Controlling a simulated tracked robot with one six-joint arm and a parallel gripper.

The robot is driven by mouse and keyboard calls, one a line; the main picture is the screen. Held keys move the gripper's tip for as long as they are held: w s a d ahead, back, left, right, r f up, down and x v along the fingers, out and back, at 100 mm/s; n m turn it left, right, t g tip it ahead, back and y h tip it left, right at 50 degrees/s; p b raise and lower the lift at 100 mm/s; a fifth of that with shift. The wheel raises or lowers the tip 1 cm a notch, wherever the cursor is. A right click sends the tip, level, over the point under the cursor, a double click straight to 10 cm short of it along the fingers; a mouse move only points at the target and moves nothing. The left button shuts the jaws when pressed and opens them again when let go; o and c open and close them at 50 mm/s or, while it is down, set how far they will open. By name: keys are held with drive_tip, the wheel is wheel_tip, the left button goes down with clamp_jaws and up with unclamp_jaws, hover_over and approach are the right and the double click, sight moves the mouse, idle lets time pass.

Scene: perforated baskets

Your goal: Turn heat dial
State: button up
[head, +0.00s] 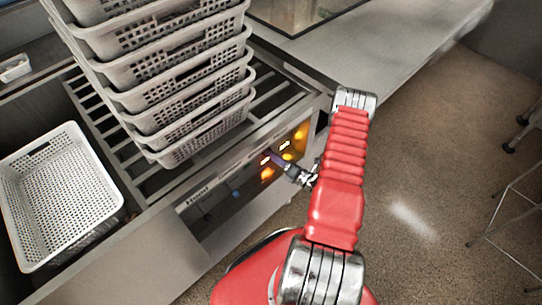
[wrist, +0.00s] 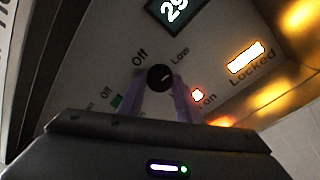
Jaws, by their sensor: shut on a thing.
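The heat dial (wrist: 160,78) is a small round black knob on a pale control panel in the wrist view. "Off" is printed to its upper left and "Low" to its upper right. A faint light mark shows near its middle; its exact setting is hard to read. My gripper (wrist: 160,95) is shut on the dial, with a purple finger on each side of it. In the head view my gripper (head: 273,158) reaches the panel on the front of the metal counter from the right. The dial itself cannot be made out there.
A partly cut-off display (wrist: 174,9) shows digits starting with 29. A lit "Locked" lamp (wrist: 246,57) and a small red light (wrist: 198,94) are right of the dial. A stack of perforated baskets (head: 180,75) stands on the slatted counter; another white basket (head: 62,195) is at left.

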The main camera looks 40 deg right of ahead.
drive_tip(key=shift+d, duration=0.25)
drive_tip(key=shift+d+r+n, duration=0.1)
drive_tip(key=shift+d+n, duration=0.05)
drive_tip(key=shift+n, duration=0.25)
drive_tip(key=n, duration=0.5)
drive_tip(key=n+h, duration=0.1)
drive_tip(key=n, duration=0.4)
drive_tip(key=n+g, duration=0.1)
drive_tip(key=n, duration=0.5)
drive_tip(key=shift+a+r+h, duration=0.3)
drive_tip(key=shift+a, duration=0.2)
idle(0.4)
